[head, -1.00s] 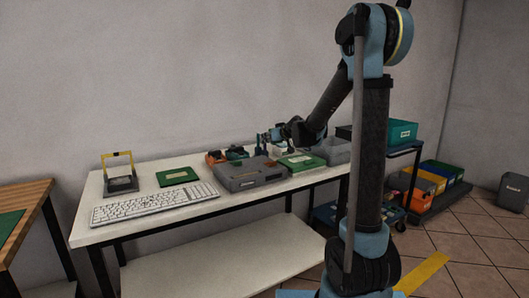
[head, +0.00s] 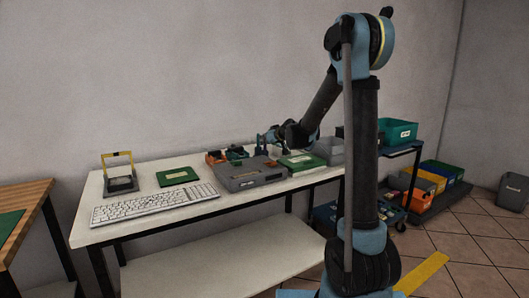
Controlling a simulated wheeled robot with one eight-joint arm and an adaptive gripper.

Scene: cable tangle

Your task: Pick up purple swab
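I cannot make out a purple swab in the head view; it may be hidden or too small to tell. My gripper (head: 266,143) is over the back right part of the white table (head: 140,222), behind a grey case and near small orange and dark items. It is small and dark here, so I cannot see whether its fingers are open or shut, or whether anything is between them.
A grey case (head: 248,176), a green board (head: 302,161) and a grey bin (head: 330,149) crowd the table's right half. Orange items (head: 215,157) sit behind the case. A keyboard (head: 155,203), another green board (head: 178,176) and a yellow-framed device (head: 120,175) stand left.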

